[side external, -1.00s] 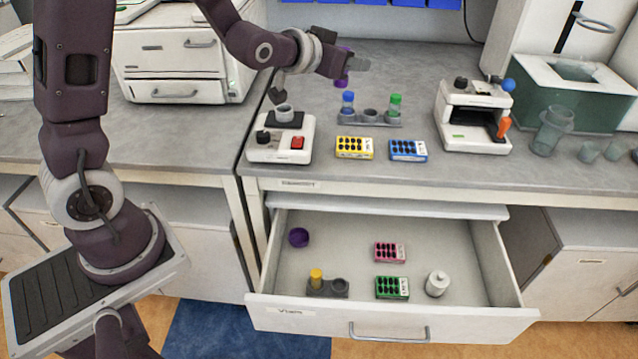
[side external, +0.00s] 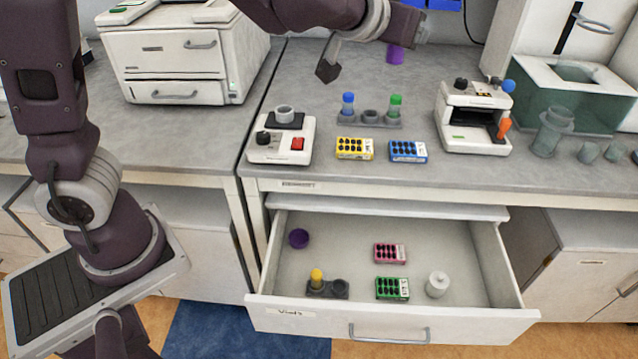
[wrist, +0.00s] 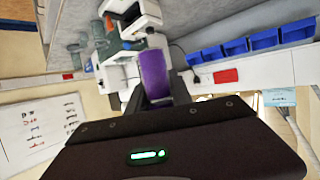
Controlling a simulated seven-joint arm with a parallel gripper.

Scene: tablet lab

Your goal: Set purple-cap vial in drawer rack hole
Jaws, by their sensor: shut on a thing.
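My gripper (side external: 412,35) is shut on the purple-cap vial (side external: 395,54), high above the bench at the top of the side view. The purple cap also shows between my fingers in the wrist view (wrist: 154,73). The vial's lower part cannot be made out. The drawer (side external: 455,250) is open below the bench. In its front left, a small dark rack (side external: 327,290) holds a yellow-cap vial (side external: 317,277) in its left hole; its right hole (side external: 340,286) looks empty.
The drawer also holds a purple round cup (side external: 299,238), pink box (side external: 390,252), green box (side external: 392,288) and white bottle (side external: 437,284). A bench rack (side external: 370,118) holds blue-cap and green-cap vials. A balance-like device (side external: 281,140) stands left of it.

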